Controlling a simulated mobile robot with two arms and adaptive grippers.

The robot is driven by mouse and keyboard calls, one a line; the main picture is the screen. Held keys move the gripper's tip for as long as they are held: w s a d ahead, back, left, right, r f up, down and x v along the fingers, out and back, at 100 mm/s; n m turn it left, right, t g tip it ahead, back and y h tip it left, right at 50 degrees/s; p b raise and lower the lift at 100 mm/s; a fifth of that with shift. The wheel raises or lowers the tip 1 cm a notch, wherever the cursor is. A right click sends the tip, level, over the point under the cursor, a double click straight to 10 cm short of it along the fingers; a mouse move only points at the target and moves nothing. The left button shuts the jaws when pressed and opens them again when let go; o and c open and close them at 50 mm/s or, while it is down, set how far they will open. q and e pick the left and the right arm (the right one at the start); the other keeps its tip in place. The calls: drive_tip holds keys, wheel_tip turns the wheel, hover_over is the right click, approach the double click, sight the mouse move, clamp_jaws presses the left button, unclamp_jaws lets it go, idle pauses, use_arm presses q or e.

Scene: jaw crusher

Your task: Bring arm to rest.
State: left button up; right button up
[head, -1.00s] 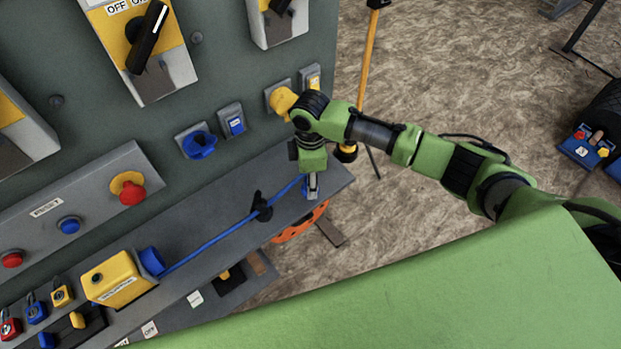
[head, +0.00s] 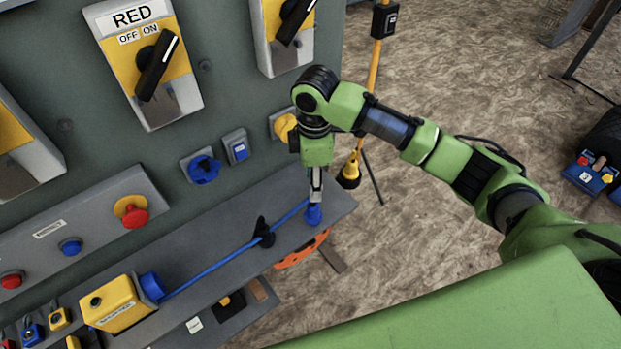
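My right arm comes in from the right in the head view and bends downward over the grey ledge (head: 225,222). My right gripper (head: 315,192) points down just above a blue plug (head: 314,214) at the ledge's right end. The fingers look narrow from this angle, so I cannot tell whether they are open or shut, or whether they touch the plug. A blue cable (head: 215,242) runs from a yellow box with a blue connector (head: 119,302) through a black clip (head: 264,233) to the plug. My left gripper is out of view.
The control panel (head: 235,95) stands behind, with a RED rotary switch (head: 155,66), a blue socket (head: 204,168), a yellow socket (head: 284,127) and red buttons (head: 134,215). A yellow pole (head: 371,80) stands behind my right arm.

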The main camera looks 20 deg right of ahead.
drive_tip(key=s+a+f+m+t+y, duration=0.1)
drive_tip(key=s+a+f+m+y, duration=0.15)
drive_tip(key=s+a, duration=0.2)
drive_tip(key=s+a+f+m+t+y, duration=0.1)
drive_tip(key=s+a+f+m, duration=0.1)
drive_tip(key=s+a+f, duration=0.3)
drive_tip(key=s+d+f+m+t+h, duration=0.25)
drive_tip(key=s+d+m, duration=0.75)
drive_tip(key=s+d, duration=0.5)
wheel_tip(320, 180, down, 25)
drive_tip(key=s+g, duration=0.2)
drive_tip(key=s+d+f+g+h, duration=0.1)
drive_tip(key=s+d+f, duration=0.2)
drive_tip(key=s+f, duration=1.3)
drive_tip(key=shift+s+n, duration=0.25)
drive_tip(key=shift+n, duration=0.2)
